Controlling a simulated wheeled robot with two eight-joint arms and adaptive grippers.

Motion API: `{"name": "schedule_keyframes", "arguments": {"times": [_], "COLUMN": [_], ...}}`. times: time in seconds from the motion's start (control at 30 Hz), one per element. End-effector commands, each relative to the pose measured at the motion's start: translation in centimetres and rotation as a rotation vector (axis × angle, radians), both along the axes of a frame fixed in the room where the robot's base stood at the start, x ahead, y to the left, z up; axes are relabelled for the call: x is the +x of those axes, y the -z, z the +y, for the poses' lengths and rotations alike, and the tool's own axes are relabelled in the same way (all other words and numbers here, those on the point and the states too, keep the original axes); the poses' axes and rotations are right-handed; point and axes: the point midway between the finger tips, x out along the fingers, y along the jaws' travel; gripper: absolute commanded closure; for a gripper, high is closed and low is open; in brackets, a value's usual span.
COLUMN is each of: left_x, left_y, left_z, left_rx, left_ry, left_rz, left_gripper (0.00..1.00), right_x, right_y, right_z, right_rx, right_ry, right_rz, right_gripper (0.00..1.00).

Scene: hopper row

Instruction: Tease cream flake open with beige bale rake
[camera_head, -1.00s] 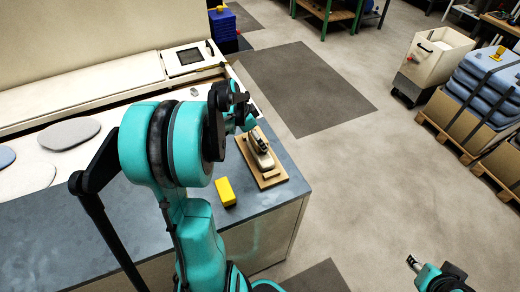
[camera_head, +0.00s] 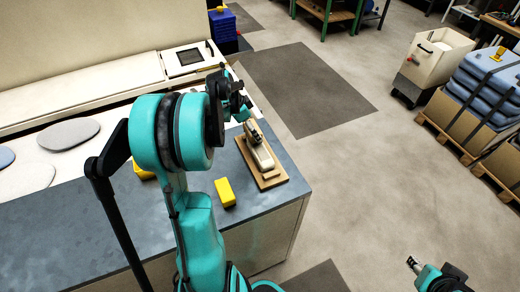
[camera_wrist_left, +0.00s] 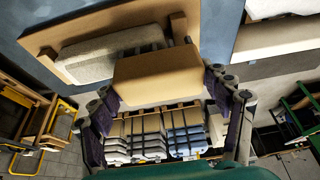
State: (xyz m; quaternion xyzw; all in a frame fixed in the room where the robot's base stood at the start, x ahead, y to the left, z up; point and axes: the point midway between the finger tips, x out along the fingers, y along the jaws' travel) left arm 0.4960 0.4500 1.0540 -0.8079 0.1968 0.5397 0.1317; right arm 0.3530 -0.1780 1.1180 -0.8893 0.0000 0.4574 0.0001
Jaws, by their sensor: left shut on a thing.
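The beige bale rake (camera_head: 262,157) is at the wooden board (camera_head: 284,176) on the right end of the grey counter. My left gripper (camera_head: 246,114) is at its far end. In the left wrist view the rake's tan block (camera_wrist_left: 160,76) sits between the fingers of the left gripper (camera_wrist_left: 165,92), which is shut on it. I cannot tell whether the rake is clear of the board. The cream flake (camera_head: 25,179) lies flat at the counter's left, far from the gripper. My right gripper (camera_head: 412,263) is low at the right, over the floor; its jaws are too small to judge.
A grey flake (camera_head: 69,134) and a partly visible blue flake (camera_head: 5,156) lie near the cream one. A yellow block (camera_head: 225,192) stands on the counter; another (camera_head: 143,172) is partly behind my arm. A pale wheeled bin (camera_head: 437,57) and blue bales (camera_head: 487,80) stand right.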

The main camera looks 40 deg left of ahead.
Motion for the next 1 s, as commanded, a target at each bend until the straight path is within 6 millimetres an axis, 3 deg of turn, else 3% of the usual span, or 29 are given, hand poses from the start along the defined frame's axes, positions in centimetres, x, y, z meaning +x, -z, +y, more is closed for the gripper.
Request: {"name": "schedule_keyframes", "arguments": {"times": [1.0], "left_x": [0.32], "left_y": [0.05], "left_z": [0.57], "left_rx": [0.0], "left_ry": [0.0], "left_rz": [0.001], "left_gripper": [0.56], "right_x": [0.01], "right_y": [0.22], "right_z": [0.0], "right_rx": [0.0], "right_ry": [0.0], "right_rz": [0.0], "right_gripper": [0.6]}}
